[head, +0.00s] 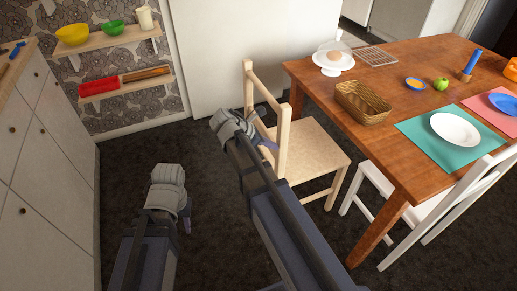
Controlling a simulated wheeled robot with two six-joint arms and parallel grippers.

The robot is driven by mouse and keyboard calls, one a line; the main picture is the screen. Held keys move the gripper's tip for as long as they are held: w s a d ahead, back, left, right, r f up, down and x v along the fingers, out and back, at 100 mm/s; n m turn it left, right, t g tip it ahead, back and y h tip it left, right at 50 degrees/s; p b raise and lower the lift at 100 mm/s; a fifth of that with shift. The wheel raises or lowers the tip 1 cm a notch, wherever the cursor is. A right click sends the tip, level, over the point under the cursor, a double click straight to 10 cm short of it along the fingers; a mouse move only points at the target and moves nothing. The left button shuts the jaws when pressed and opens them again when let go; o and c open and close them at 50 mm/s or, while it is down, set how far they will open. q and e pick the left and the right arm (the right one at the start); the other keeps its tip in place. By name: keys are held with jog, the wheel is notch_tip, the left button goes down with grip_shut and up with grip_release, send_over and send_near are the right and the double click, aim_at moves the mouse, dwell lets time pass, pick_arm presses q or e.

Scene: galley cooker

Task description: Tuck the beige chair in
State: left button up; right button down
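The beige chair (312,152) stands upright at the left end of the wooden table (395,85), its backrest to the left and its seat toward the table. A gap shows between the seat and the table's near leg. My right gripper (268,146) is at the chair's backrest, with a finger beside the near post; contact and finger opening are not clear. My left gripper (187,224) is low over the dark floor, left of the chair and apart from it. Its fingers are mostly hidden behind its own wrist.
A white chair (440,208) stands at the table's near side. The table holds a wicker basket (362,103), a cake stand (334,62) and a plate (455,129) on a teal mat. Cabinets (45,150) line the left. Dark floor (130,150) is clear between.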

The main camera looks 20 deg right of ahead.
jog(key=d, duration=2)
jog(key=shift+w+d, duration=0.2)
jog(key=shift+w, duration=0.1)
